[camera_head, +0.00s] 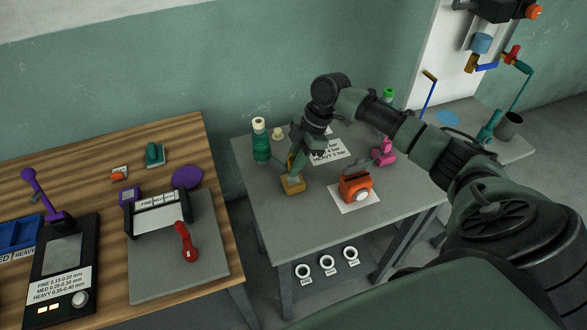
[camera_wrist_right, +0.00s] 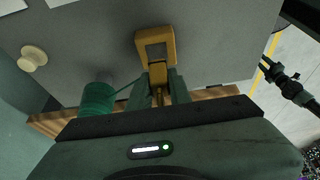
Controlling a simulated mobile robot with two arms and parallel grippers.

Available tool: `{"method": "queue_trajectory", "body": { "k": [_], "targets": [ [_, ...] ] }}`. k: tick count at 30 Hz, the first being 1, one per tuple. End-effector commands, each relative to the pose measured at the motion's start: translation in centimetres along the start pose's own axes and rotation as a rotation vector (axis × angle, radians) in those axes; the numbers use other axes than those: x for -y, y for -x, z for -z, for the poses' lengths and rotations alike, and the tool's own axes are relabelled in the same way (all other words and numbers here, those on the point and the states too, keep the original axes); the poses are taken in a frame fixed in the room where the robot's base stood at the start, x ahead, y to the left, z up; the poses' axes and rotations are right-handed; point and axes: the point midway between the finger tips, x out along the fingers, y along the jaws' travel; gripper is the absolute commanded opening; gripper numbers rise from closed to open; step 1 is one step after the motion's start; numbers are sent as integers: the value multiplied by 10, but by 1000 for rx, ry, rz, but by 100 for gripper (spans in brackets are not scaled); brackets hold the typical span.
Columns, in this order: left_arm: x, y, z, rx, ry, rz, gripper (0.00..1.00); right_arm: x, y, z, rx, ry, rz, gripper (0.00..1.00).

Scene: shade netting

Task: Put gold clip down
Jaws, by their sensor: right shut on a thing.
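The gold clip (camera_head: 292,185) is a yellow-gold piece with a square, open frame at its lower end. It also shows in the right wrist view (camera_wrist_right: 170,44). My right gripper (camera_head: 297,160) is shut on its upper, narrow part and holds it over the left part of the grey table (camera_head: 268,215). The clip's lower end is at or just above the tabletop; I cannot tell if it touches. In the right wrist view, a dark gripper (camera_wrist_right: 283,80), apparently my left one, shows at the right above the floor; its jaws are too small to judge.
A green spool (camera_head: 261,142) and a cream knob (camera_head: 278,133) stand behind the clip. An orange device (camera_head: 356,186) on white paper is to its right, with a pink clip (camera_head: 385,152) beyond. The table's front left is clear. A wooden bench (camera_head: 90,152) stands left.

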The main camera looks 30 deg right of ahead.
Motion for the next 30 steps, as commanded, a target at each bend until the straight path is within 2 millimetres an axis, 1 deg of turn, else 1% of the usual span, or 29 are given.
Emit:
{"method": "queue_trajectory", "body": {
  "k": [3, 5, 16, 17, 18, 19, 27, 30],
  "targets": [
    [0, 4, -1, 1, 0, -1, 44, 1, -18, -7, -1, -2, 3, 0],
    [-1, 5, -2, 3, 0, -1, 44, 1, -24, -9, 0, -1, 3, 0],
    [-7, 3, -6, 9, 0, -8, 44, 0, -29, -12, 0, 0, 0, 0],
    [-7, 3, -6, 9, 0, -9, 44, 0, -29, -12, 0, 0, 0, 22],
    [-7, 3, -6, 9, 0, -9, 44, 0, -28, -12, 0, 0, 0, 33],
    [-7, 3, -6, 9, -1, -9, 44, 0, -28, -12, 0, 0, 0, 41],
    [-7, 3, -6, 10, -1, -9, 44, 0, -28, -11, 0, 0, 0, 41],
    [-7, 5, -6, 10, -1, -9, 44, 0, -25, -10, 0, 1, 0, 41]
  ]
}}
